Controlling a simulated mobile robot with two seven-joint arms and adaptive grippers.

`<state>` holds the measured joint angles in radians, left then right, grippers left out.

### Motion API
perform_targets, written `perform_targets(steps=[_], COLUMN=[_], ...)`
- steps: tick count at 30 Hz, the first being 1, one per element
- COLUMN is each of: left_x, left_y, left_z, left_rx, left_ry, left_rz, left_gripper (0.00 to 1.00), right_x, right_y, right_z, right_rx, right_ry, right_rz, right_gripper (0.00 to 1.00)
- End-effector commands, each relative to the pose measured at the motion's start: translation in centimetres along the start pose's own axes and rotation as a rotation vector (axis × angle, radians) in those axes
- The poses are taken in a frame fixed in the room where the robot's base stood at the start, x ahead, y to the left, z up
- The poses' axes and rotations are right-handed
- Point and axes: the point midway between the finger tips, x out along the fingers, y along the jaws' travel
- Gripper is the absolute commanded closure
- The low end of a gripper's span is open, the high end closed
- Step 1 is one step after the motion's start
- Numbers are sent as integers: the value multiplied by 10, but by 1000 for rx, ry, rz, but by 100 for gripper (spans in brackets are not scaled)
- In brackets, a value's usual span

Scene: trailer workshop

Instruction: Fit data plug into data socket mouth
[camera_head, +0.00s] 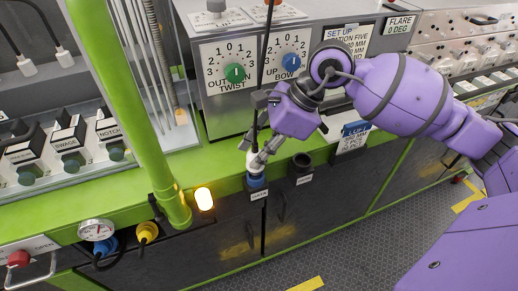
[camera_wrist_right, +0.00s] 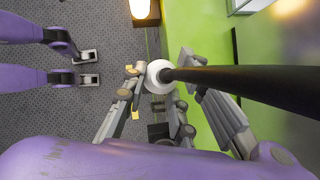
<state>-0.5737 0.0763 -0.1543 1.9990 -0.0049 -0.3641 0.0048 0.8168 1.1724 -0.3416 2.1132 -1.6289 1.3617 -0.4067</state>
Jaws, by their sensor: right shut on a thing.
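The data plug (camera_head: 253,162) is a white body with a black cable (camera_head: 264,70) rising from its top. My right gripper (camera_head: 262,158) is shut on it, and the plug stands roughly upright. Directly below is the blue data socket (camera_head: 256,181), with a DATA label on the green ledge's front. The plug's lower end meets the blue mouth in the head view; I cannot tell how deep it sits. In the right wrist view the white plug (camera_wrist_right: 158,74) is between the fingers (camera_wrist_right: 155,97), and the socket is hidden behind it. My left gripper is not in view.
A black socket (camera_head: 301,163) stands just right on the same green ledge (camera_head: 225,165). A lit lamp (camera_head: 204,198) and a green post (camera_head: 130,100) are to the left. The grey dial box (camera_head: 250,100) rises close behind.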

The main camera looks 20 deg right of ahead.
Motion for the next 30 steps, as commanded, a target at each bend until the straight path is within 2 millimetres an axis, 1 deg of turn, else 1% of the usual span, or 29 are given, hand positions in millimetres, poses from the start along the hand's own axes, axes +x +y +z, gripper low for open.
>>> perform_targets(steps=[8, 18, 30], left_x=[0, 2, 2], left_y=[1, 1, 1], left_z=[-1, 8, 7], left_rx=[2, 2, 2], left_ry=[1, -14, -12], left_rz=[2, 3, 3], left_gripper=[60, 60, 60], right_x=[0, 0, 0], right_y=[0, 0, 0], right_z=[0, 0, 0], right_rx=[0, 0, -2], right_ry=[0, -1, 1], right_rz=[0, 0, -2], right_gripper=[100, 100, 100])
